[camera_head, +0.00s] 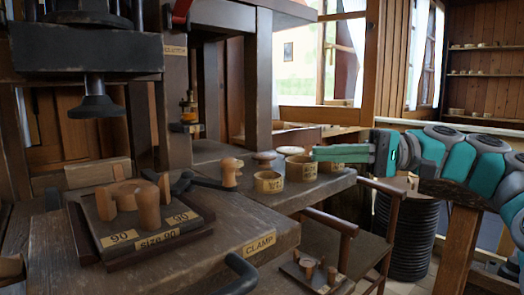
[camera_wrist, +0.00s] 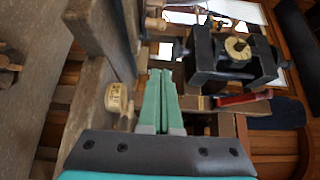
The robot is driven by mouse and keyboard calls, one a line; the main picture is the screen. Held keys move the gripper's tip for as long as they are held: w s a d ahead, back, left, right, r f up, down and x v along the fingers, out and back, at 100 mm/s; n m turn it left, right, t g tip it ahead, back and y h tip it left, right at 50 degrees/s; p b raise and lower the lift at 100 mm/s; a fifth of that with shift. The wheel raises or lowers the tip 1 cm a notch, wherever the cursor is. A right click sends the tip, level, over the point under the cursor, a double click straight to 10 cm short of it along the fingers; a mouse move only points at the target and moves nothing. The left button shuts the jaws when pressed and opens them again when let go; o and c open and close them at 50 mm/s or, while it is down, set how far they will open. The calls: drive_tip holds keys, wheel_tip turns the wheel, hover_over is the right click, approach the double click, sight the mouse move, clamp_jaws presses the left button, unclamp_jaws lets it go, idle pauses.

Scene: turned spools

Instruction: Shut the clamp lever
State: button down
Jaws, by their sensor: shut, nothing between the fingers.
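A dark lever with a turned wooden knob (camera_head: 230,172) lies across the bench top, its dark hub (camera_head: 184,184) at the left end. A label reading CLAMP (camera_head: 259,244) is on the bench's front edge. Below it a dark curved handle (camera_head: 237,274) sticks out. I cannot tell for certain which of these the label names. My gripper (camera_head: 316,153) points left above the small labelled cups, to the right of the knob and apart from it. Its green fingers are together and empty, also in the wrist view (camera_wrist: 161,73).
Labelled wooden cups (camera_head: 268,182) (camera_head: 301,168) stand near my fingers. A board with wooden pegs (camera_head: 140,225) lies at front left, under a dark press head (camera_head: 97,100). A red lever (camera_head: 181,14) hangs above the CLUTCH label (camera_head: 174,51). A chair (camera_head: 345,245) stands right of the bench.

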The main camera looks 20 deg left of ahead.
approach(236, 163)
drive_tip(key=w+a, duration=0.3)
drive_tip(key=a, duration=0.2)
drive_tip(key=shift+s+a+f, duration=0.1)
drive_tip(key=shift+s+a, duration=0.6)
drive_tip(key=shift+s, duration=0.05)
drive_tip(key=shift+s+a, duration=0.45)
drive_tip(key=shift+s, duration=0.45)
drive_tip(key=shift+b, duration=0.3)
drive_tip(key=shift+s+d+m+t, duration=0.1)
drive_tip(key=shift+s+m+t, duration=0.2)
drive_tip(key=shift+s+t, duration=0.1)
drive_tip(key=shift+s+m+t+y+b, duration=0.45)
drive_tip(key=shift+s+m+t, duration=0.55)
drive_tip(key=shift+t, duration=0.5)
drive_tip(key=shift+s+a+m+t, duration=0.2)
drive_tip(key=shift+s+m+t, duration=0.8)
drive_tip(key=shift+t, duration=0.9)
